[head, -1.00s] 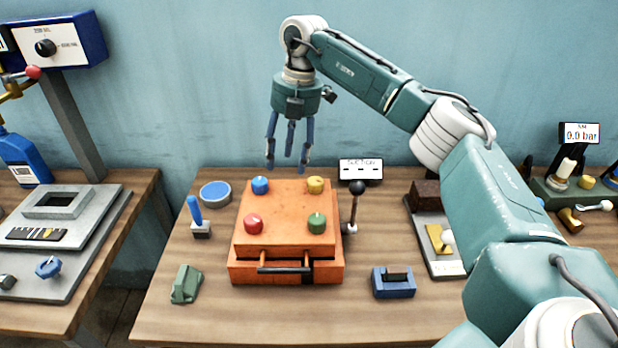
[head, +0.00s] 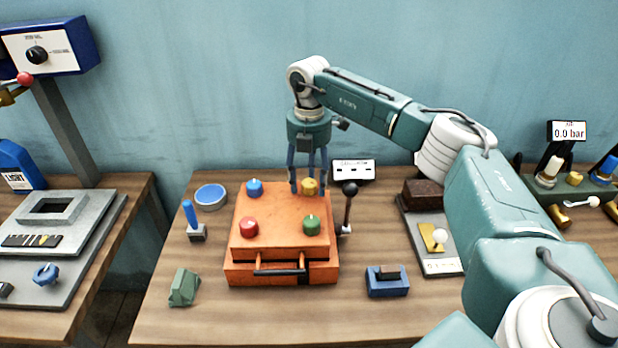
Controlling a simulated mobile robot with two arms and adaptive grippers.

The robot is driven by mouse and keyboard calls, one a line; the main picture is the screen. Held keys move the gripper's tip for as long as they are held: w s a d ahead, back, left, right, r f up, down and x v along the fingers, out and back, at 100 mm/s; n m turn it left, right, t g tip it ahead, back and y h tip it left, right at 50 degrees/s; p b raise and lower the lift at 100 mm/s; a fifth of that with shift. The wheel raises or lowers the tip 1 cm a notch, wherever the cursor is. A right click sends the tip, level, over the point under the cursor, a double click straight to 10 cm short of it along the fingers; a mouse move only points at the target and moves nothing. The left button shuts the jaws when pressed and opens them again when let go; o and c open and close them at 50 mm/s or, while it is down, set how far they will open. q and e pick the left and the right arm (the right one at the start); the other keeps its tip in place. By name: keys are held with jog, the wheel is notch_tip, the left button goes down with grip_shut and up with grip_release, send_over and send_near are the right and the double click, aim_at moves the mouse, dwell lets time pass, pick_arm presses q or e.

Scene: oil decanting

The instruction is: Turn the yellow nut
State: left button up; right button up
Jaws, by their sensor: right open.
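The yellow nut (head: 310,187) sits at the back right corner of the top of the orange box (head: 275,213). My right gripper (head: 309,187) is open and points straight down, with its fingers at the yellow nut. One finger is left of the nut and others are behind or beside it; whether any touches it I cannot tell. A blue nut (head: 255,188), a red nut (head: 249,227) and a green nut (head: 312,225) sit on the other corners. My left gripper is not in view.
A black-knobbed lever (head: 349,205) stands close to the box's right side. A white-faced label block (head: 353,170) is behind it. A blue-handled tool (head: 189,214) and a round blue-topped dish (head: 210,196) are at left.

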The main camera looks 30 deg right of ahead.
jog(key=shift+f, duration=0.1)
jog(key=c, duration=1.1)
jog(key=shift+c, duration=0.2)
